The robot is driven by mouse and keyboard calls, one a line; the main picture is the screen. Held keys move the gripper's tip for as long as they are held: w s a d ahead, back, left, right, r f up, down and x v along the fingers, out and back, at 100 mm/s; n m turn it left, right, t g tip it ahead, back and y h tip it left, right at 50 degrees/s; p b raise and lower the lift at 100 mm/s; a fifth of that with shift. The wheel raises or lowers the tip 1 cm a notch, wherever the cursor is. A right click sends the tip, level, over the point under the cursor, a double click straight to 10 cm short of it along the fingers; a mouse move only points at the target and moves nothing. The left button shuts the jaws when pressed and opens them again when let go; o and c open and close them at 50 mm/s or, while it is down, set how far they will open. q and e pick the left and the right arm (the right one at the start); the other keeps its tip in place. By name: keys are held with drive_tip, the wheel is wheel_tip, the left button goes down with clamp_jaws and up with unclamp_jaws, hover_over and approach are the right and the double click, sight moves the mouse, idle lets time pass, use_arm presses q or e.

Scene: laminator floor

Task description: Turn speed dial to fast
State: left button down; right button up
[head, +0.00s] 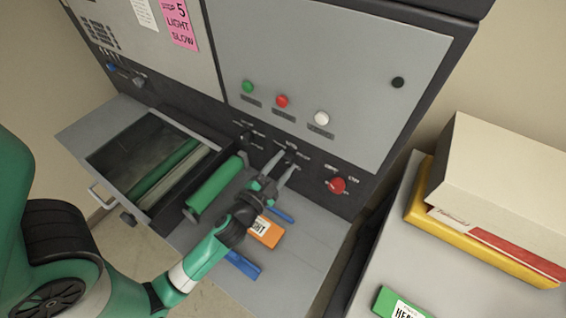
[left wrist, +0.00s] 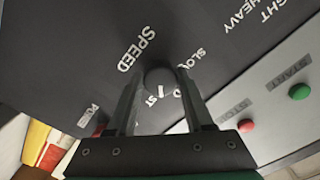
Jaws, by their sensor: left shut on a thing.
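The speed dial (left wrist: 158,77) is a small dark round knob on the black panel, beside the words SPEED and SLOW in the left wrist view. A FAST label beside it is partly hidden. My left gripper (left wrist: 160,86) is shut on the dial, with one finger on each side of it. A small white mark shows below the knob, but I cannot tell exactly which setting it points to. In the head view my left gripper (head: 284,164) reaches the black strip of the machine from below, and its fingers largely hide the dial. My right gripper is not in view.
A red stop knob (head: 337,186) sits right of the gripper and another dark knob (head: 246,138) left of it. Green, red and white buttons (head: 321,118) are above. A green roller (head: 215,186) and an orange pack (head: 265,231) lie near the arm.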

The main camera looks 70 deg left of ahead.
use_arm(q)
drive_tip(key=shift+r+m+p, duration=0.1)
drive_tip(key=shift+m+p, duration=0.2)
drive_tip(key=shift+m, duration=1.3)
drive_tip(key=shift+c, duration=1.4)
unclamp_jaws()
drive_tip(key=b+v, duration=0.5)
drive_tip(key=v, duration=0.6)
drive_tip(key=shift+s+d+b, duration=0.15)
drive_tip(key=shift+s+b, duration=0.1)
drive_tip(key=shift+b, duration=0.05)
